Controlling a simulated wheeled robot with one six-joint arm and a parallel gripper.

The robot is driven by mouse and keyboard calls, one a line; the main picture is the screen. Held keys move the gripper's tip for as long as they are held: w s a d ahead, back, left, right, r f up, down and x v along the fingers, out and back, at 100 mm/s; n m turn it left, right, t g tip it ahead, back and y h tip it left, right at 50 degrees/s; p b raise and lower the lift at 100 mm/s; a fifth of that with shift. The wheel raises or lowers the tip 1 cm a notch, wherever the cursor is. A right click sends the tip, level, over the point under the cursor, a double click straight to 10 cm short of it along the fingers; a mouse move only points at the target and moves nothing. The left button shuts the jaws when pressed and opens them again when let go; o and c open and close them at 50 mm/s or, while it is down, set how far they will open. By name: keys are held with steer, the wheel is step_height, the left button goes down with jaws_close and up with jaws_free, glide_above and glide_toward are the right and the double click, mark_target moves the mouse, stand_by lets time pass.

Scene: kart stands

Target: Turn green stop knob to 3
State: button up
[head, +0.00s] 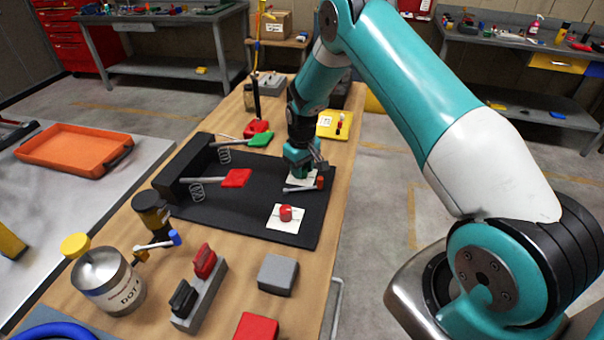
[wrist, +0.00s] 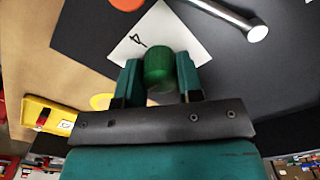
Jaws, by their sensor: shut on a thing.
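The green stop knob (wrist: 158,70) stands over a white card (wrist: 150,40) in the wrist view. The card bears a black mark that looks like a 4. My gripper (wrist: 161,80) has one finger on each side of the knob and is shut on it. In the head view my gripper (head: 302,168) reaches down to the far right part of the black board (head: 250,215), where it mostly hides the knob. The white card (head: 296,181) shows under it. I cannot make out a pointer on the knob.
A metal lever with a red tip (head: 320,183) lies close to my gripper. A red knob (head: 286,212) sits on another white card nearer. Red (head: 236,178) and green (head: 261,139) pedals are to the left. A yellow tray (head: 333,124) stands behind.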

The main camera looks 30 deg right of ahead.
steer(key=shift+w+m+b, duration=0.1)
steer(key=shift+m+b, duration=0.85)
steer(key=shift+m, duration=1.25)
steer(key=shift+r, duration=0.1)
steer(key=o, duration=0.9)
step_height(320, 180, up, 17)
steer(key=b, duration=0.3)
steer(key=shift+d+r, duration=0.1)
steer(key=shift+r, duration=0.1)
